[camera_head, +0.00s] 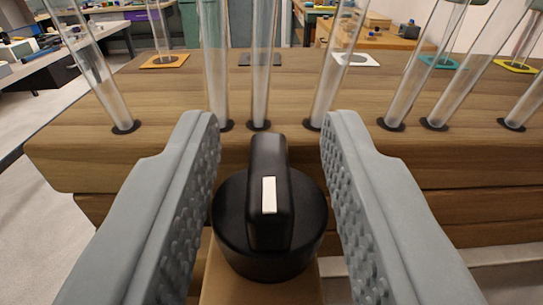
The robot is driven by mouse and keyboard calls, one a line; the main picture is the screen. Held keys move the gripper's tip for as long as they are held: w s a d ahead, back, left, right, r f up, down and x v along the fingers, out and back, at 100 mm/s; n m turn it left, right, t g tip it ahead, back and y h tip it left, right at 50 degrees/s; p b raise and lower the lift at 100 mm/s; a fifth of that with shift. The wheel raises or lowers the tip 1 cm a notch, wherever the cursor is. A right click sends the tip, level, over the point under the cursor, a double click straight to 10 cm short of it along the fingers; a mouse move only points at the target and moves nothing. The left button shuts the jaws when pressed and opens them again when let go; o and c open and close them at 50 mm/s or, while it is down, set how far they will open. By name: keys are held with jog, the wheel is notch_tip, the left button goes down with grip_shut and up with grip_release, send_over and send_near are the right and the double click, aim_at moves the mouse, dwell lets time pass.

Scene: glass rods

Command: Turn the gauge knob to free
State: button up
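The gauge knob (228,222) is a black round dial with a raised bar handle across its top and a white mark on the bar. It sits on a light brown block (263,290) in front of the wooden stand. The bar points nearly straight away from me. My gripper (268,135) is open, with one grey studded finger on each side of the knob. Gaps show between both fingers and the bar. No label reading free is visible.
The wooden stand (180,95) carries several glass rods, such as one at the left (92,72), rising from dark round holes close beyond my fingertips. Coloured square pads, including an orange one (165,61), lie farther back. Workbenches stand in the background.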

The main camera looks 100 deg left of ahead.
jog(key=v, duration=1.6)
jog(key=shift+d, duration=0.3)
jog(key=shift+w+r, duration=0.1)
